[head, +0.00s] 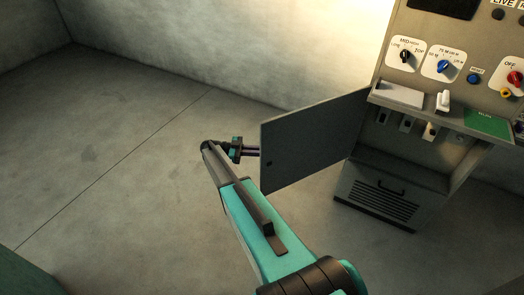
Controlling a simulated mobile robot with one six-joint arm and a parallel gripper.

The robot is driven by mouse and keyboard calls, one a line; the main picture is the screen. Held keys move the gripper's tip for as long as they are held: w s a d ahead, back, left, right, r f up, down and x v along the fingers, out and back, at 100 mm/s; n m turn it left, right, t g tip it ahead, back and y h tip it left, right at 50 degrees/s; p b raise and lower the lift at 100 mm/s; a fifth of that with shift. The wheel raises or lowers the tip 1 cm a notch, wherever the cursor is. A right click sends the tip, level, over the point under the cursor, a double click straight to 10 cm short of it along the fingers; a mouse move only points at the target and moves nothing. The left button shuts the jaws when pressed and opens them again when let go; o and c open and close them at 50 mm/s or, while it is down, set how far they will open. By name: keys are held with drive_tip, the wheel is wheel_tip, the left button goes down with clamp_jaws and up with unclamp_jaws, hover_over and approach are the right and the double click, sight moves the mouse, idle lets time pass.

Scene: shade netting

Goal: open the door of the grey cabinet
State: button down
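The grey cabinet (358,190) stands at the right with its controls facing the room. Its door (310,140) is a flat grey panel standing wide open, swung out to the left from the cabinet's left side. The compartment (395,145) under the control ledge is uncovered and shows several switches. A small dark spot marks the door near its free left edge. My gripper (254,151) is at that free edge, reaching toward it from the left. No door handle shows.
Above the compartment are a ledge (400,95), a white lever (443,101), a green label (488,122) and several knobs. A vented lower panel with a handle (390,187) is below. Bare concrete floor (110,150) is free at left; plain walls stand behind.

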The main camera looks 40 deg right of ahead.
drive_tip(key=shift+d, duration=0.2)
drive_tip(key=c, duration=2.1)
unclamp_jaws()
drive_tip(key=shift+s, duration=0.1)
drive_tip(key=shift+a, duration=0.15)
drive_tip(key=shift+r, duration=0.1)
